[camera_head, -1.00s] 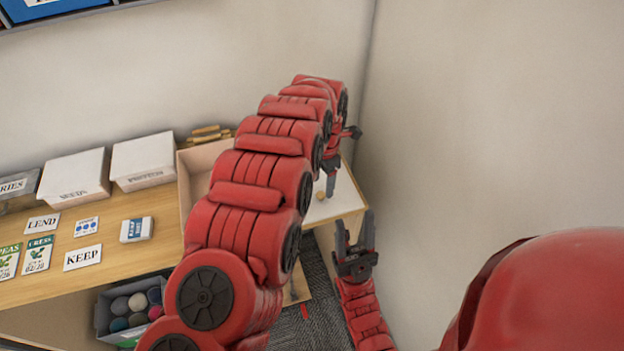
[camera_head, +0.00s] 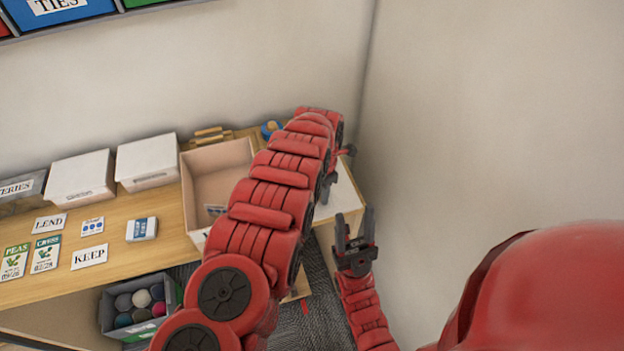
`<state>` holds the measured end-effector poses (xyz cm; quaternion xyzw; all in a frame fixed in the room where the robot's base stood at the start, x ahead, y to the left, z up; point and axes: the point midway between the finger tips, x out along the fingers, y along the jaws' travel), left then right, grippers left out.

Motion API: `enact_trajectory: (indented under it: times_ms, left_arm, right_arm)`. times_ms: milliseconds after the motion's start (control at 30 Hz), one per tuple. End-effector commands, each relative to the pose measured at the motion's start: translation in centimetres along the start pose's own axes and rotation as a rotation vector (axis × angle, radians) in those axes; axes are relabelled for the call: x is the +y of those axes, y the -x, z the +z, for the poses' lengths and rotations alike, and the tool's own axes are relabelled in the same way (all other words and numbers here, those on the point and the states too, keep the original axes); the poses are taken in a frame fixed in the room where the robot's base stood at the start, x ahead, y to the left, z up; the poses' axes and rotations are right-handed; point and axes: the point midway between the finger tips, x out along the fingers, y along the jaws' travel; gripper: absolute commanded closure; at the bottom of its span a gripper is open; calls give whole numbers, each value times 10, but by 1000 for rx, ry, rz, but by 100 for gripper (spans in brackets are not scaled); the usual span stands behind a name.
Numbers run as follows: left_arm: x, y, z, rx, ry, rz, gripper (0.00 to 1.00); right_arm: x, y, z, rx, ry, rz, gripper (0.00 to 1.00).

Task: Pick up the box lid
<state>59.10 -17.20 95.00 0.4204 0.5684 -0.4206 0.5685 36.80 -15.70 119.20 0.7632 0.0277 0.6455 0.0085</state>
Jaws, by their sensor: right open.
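A flat white panel (camera_head: 345,197), which may be the box lid, lies at the right end of the table, partly hidden by my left arm. My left gripper (camera_head: 329,187) is above or close to this panel. It is mostly hidden behind its own arm, so I cannot tell whether it touches anything or how its jaws stand. An open, lidless box (camera_head: 218,163) with pale brown inside stands just left of the arm, its right side covered. My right gripper (camera_head: 354,222) is open and empty, fingers pointing up, in front of the table's right end.
Two white lidded boxes (camera_head: 80,182) (camera_head: 147,162) stand along the wall. Label cards, including KEEP (camera_head: 90,257), lie on the wooden table (camera_head: 120,225). A grey bin of balls (camera_head: 112,318) sits below. A wall (camera_head: 480,140) closes the right side.

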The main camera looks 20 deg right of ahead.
Motion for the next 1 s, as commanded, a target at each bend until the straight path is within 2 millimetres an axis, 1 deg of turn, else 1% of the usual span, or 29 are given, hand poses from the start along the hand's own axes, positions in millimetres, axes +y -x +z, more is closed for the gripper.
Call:
enact_trajectory:
  times_ms: [33, 100, 467, 667, 867, 1000]
  left_arm:
    - [0, 0, 0, 0, 0, 0, 90]
    - [0, 0, 0, 0, 0, 0, 100]
    - [0, 0, 0, 0, 0, 0, 100]
    - [0, 6, 0, 1, 0, 0, 100]
    - [0, 26, 1, -3, 0, 1, 100]
    - [0, 48, 1, -4, 1, 1, 100]
  right_arm:
    - [0, 0, 0, 0, 0, 0, 50]
    - [0, 0, 0, 0, 0, 0, 50]
    - [0, 0, 0, 0, 0, 0, 50]
    - [0, 4, 1, 0, 0, 0, 50]
    - [-1, 13, 2, 0, 0, 0, 50]
    - [-1, 24, 4, 0, 0, 0, 50]
